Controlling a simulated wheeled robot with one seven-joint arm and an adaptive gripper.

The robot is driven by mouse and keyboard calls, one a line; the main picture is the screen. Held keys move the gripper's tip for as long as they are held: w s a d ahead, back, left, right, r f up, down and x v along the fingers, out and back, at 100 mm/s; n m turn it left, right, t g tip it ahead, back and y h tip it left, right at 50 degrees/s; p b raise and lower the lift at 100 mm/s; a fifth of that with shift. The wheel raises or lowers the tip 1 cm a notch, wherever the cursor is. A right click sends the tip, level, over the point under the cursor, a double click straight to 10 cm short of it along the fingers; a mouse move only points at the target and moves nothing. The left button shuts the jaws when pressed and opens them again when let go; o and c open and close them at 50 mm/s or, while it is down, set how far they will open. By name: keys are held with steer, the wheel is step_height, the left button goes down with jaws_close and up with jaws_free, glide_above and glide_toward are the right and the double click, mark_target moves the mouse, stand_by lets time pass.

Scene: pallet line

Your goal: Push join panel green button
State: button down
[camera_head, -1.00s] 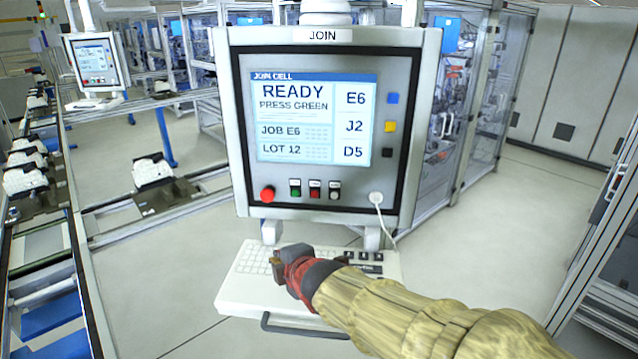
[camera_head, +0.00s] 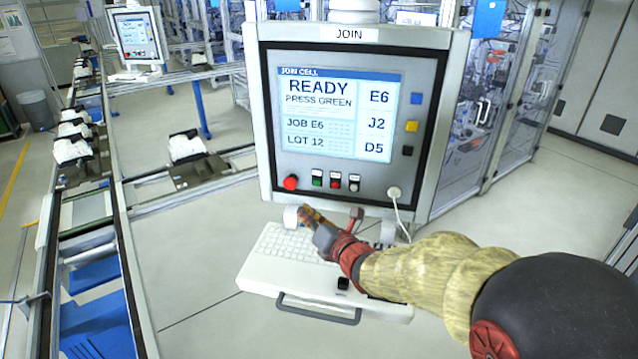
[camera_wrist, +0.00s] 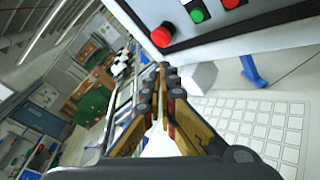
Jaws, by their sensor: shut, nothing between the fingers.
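The JOIN panel (camera_head: 348,56) stands in front of me, its screen (camera_head: 338,115) reading READY, PRESS GREEN. The green button (camera_head: 317,181) is in the row under the screen, between the red mushroom button (camera_head: 290,183) and a red button (camera_head: 336,183). In the wrist view the green button (camera_wrist: 197,15) shows at the top, right of the red mushroom button (camera_wrist: 163,36). My gripper (camera_head: 305,213) is shut and empty, below the panel's lower edge and over the keyboard shelf. It is apart from the green button. In the wrist view its fingertips (camera_wrist: 163,68) are together.
A white keyboard shelf (camera_head: 262,275) with a front handle juts out under the panel. A white cable (camera_head: 401,218) hangs from the panel's lower right. A conveyor with white parts (camera_head: 72,150) runs at the left. A second panel (camera_head: 138,38) stands behind it.

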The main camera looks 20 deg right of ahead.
mark_target(317, 183)
steer(key=shift+w+d, duration=0.1)
steer(key=shift+w+d+p, duration=0.35)
steer(key=shift+w+d, duration=0.35)
steer(key=shift+w, duration=0.55)
steer(key=shift+w+d+p, duration=0.4)
steer(key=shift+w+d, duration=0.35)
steer(key=shift+w, duration=0.5)
steer(key=shift+w+d+p, duration=0.35)
steer(key=shift+w+d, duration=0.35)
steer(key=shift+w, duration=0.55)
steer(key=shift+w+d+b, duration=0.15)
steer(key=shift+w+b, duration=0.1)
steer(key=shift+b, duration=0.35)
steer(key=shift+w+d+b, duration=0.3)
steer(key=shift+w+b, duration=0.2)
steer(key=shift+b, duration=0.05)
steer(key=shift+s+a+b, duration=0.45)
steer(key=shift+s+b, duration=0.35)
steer(key=shift+b, duration=0.1)
